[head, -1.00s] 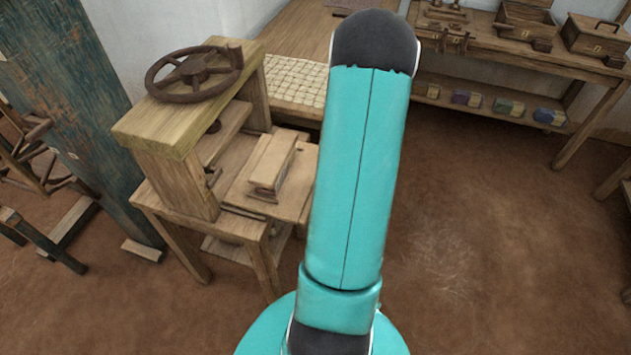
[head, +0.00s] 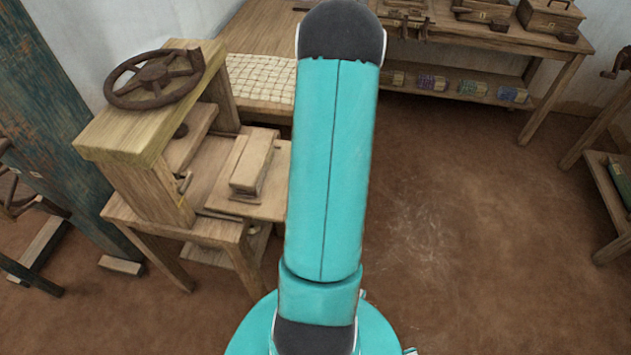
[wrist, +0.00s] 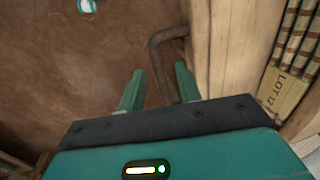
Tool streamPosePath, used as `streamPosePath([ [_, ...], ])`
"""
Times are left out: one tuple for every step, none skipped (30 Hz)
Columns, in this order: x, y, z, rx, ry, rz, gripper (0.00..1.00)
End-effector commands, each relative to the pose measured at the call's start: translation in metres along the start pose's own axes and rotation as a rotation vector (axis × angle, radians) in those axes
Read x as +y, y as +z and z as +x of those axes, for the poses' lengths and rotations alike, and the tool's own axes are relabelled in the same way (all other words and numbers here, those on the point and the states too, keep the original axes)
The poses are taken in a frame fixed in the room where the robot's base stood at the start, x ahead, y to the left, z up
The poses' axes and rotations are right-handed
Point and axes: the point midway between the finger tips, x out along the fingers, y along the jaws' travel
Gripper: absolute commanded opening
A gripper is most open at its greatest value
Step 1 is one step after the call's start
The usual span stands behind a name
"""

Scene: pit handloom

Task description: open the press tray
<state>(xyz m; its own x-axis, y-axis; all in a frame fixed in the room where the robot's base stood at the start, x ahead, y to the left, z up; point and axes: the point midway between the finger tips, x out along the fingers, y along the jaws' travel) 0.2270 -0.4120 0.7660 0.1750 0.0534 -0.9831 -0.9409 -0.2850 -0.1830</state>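The wooden press (head: 140,150) stands left of my arm in the head view, with a rusty handwheel (head: 155,78) on top. A flat board, seemingly the press tray (head: 262,207), juts from its right side with a wooden block (head: 252,165) on it. My arm hides the board's right end. In the wrist view a wooden edge (wrist: 230,50) carries a rusty bent handle (wrist: 156,48). My gripper (wrist: 160,78) is open, its green fingers on either side of the handle's near leg, which lies close to the right finger. I cannot tell if they touch. The head view hides my gripper.
A dark painted post (head: 60,110) stands left of the press. A bench (head: 440,28) with wooden boxes and a lower shelf of bundles is at the back. Another bench (head: 610,180) is at the right edge. Brown floor (head: 460,240) is open right of my arm.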

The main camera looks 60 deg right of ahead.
Motion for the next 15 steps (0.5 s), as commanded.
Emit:
streamPosePath([
  [0.0,0.0,-0.001,0.001,0.0,0.0,0.34],
  [0.0,0.0,-0.002,0.001,0.0,0.0,0.34],
  [0.0,-0.001,-0.004,0.002,0.0,0.0,0.34],
  [0.0,-0.001,-0.006,0.002,0.0,0.0,0.34],
  [0.0,-0.001,-0.009,0.003,0.0,-0.001,0.34],
  [0.0,-0.001,-0.014,0.003,0.0,0.0,0.34],
  [0.0,-0.001,-0.018,0.004,0.001,0.0,0.34],
  [0.0,-0.001,-0.024,0.005,0.0,-0.001,0.34],
  [-0.001,-0.001,-0.031,0.005,0.0,-0.001,0.34],
  [-0.001,-0.002,-0.038,0.006,0.0,-0.001,0.34],
  [-0.001,-0.001,-0.044,0.006,0.0,-0.001,0.34],
  [-0.001,-0.002,-0.054,0.007,0.0,-0.001,0.34],
  [-0.001,-0.001,-0.06,0.006,0.0,-0.001,0.34],
  [-0.001,-0.002,-0.068,0.007,0.0,-0.001,0.34],
  [-0.001,-0.001,-0.076,0.006,0.0,-0.001,0.34],
])
